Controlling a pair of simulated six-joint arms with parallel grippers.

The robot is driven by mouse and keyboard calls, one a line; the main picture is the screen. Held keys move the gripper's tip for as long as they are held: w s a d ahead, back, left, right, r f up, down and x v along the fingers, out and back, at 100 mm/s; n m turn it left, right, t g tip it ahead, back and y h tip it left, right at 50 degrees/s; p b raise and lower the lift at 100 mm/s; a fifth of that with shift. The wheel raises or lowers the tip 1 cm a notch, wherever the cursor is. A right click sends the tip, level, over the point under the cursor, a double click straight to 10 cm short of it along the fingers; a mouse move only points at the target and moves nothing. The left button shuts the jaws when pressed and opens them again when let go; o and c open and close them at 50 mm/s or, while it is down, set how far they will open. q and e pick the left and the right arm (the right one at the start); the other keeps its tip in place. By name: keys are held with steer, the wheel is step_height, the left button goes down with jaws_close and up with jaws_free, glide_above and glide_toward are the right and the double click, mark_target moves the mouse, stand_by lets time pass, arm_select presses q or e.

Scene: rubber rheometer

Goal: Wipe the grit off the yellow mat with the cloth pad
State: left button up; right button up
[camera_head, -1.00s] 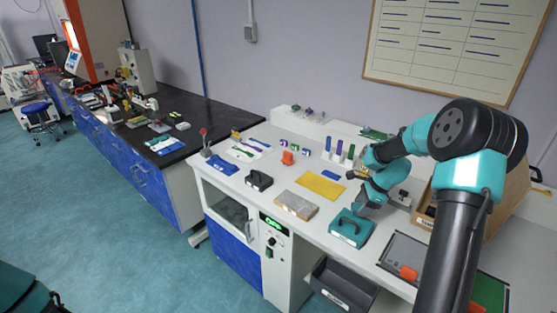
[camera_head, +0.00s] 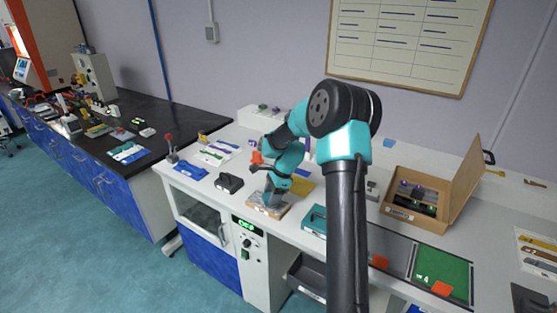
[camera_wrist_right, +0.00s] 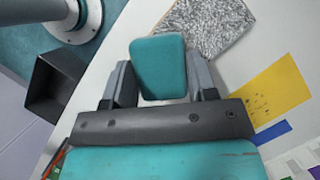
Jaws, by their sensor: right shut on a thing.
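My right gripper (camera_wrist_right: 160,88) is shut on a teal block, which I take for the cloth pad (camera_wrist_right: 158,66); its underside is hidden. In the head view my right gripper (camera_head: 272,198) is low at the speckled grey-beige block (camera_head: 262,211), which also shows in the right wrist view (camera_wrist_right: 212,24). I cannot tell whether they touch. The yellow mat (camera_head: 303,187) lies just behind and right of that block, partly hidden by my arm. Dark grit specks show on the mat in the right wrist view (camera_wrist_right: 272,96). My left gripper is out of view.
A teal holder (camera_head: 313,222) stands right of the block. A black case (camera_head: 229,183) is to its left and a blue strip (camera_wrist_right: 272,132) lies beside the mat. An open cardboard box (camera_head: 410,212) and a green panel (camera_head: 440,272) are farther right. A dark bin (camera_wrist_right: 52,88) hangs at the front.

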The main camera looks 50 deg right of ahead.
steer(key=w+d+r+m+t+h, duration=0.1)
steer(key=w+d+m, duration=0.3)
steer(key=d, duration=0.4)
steer(key=w+d+r+m+t+h, duration=0.1)
steer(key=w+d+r+m+h, duration=0.1)
steer(key=w+d+m, duration=0.2)
steer(key=d+m, duration=0.2)
steer(key=d, duration=0.2)
steer(key=shift+w+d+r, duration=0.15)
steer(key=shift+w+d, duration=0.25)
